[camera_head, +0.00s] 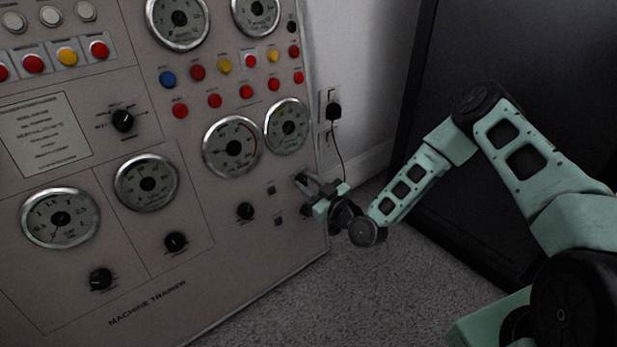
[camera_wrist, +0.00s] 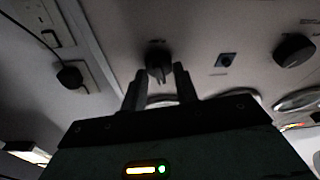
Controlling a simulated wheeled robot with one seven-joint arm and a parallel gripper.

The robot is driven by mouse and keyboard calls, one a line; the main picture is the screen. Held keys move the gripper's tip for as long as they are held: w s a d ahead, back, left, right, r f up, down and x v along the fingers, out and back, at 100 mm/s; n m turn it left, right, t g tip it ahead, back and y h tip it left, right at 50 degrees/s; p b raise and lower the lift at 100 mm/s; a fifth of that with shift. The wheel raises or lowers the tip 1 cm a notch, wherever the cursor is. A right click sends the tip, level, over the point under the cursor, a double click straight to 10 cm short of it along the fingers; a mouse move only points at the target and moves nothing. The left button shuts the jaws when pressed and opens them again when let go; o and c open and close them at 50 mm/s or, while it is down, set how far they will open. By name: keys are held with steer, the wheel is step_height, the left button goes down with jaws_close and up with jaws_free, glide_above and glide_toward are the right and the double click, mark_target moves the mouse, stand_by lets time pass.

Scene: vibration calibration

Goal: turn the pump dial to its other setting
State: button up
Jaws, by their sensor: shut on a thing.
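The grey control panel (camera_head: 215,255) fills the left of the head view and bears several black dials with labels too small to read, so I cannot tell by name which is the pump dial. My gripper (camera_head: 308,185) is at the panel's right edge, below the two right-hand gauges. In the wrist view my gripper (camera_wrist: 160,82) has one finger on each side of a black dial (camera_wrist: 158,58) and is shut on it. In the head view the fingers mostly hide this dial, and its pointer setting cannot be read.
A wall socket with a black plug (camera_head: 333,111) and hanging cord is just right of the panel; the plug (camera_wrist: 70,75) also shows in the wrist view. Another dial (camera_head: 245,210) and small square switches (camera_head: 271,189) are left of my gripper. A dark cabinet (camera_head: 440,130) stands behind my arm.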

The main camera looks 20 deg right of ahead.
steer(key=m+h+p, duration=0.1)
steer(key=m+p, duration=0.1)
steer(key=m, duration=0.1)
steer(key=m+h+p, duration=0.1)
steer(key=m+p, duration=0.1)
steer(key=m, duration=0.2)
steer(key=shift+r+t, duration=0.15)
steer(key=shift+t, duration=0.25)
steer(key=m+h+p, duration=0.1)
steer(key=m+p, duration=0.1)
steer(key=m, duration=0.2)
steer(key=shift+a+h+p, duration=0.1)
steer(key=shift+h+p, duration=0.2)
steer(key=shift+h, duration=0.1)
steer(key=shift+m+h+p, duration=0.3)
steer(key=shift+m+p, duration=0.4)
steer(key=shift+m, duration=0.6)
steer(key=shift+f, duration=0.2)
steer(key=o, duration=1)
steer(key=shift+c, duration=0.2)
steer(key=shift+s+r+p, duration=0.1)
steer(key=shift+s+p, duration=0.25)
steer(key=shift+s, duration=0.15)
steer(key=s+d+p, duration=0.2)
steer(key=s+p, duration=0.3)
steer(key=s, duration=1.1)
steer(key=shift+d, duration=0.4)
